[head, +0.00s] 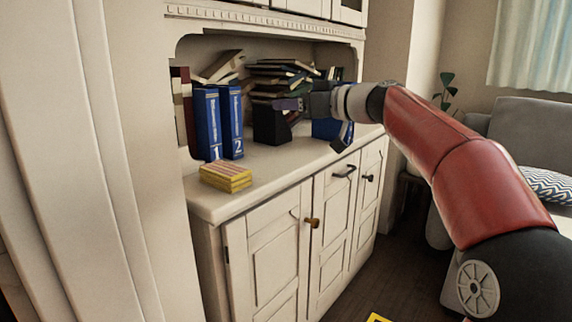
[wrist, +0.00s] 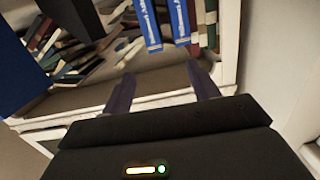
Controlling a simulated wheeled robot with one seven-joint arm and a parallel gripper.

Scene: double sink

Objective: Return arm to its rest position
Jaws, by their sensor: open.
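My gripper (head: 284,104) is held out in front of the cabinet's open shelf, at the end of my stretched red arm. In the wrist view its two dark purple fingers (wrist: 162,88) stand apart with nothing between them. The gripper appears to be above the counter, clear of its surface. In the head view a dark box (head: 271,125) shows just below the fingers; how far behind them it stands I cannot tell.
Two blue binders (head: 219,124), marked 1 and 2, stand on the cabinet counter (head: 270,165). A yellow striped block (head: 226,177) lies near its front edge. Piled books (head: 279,77) fill the back.

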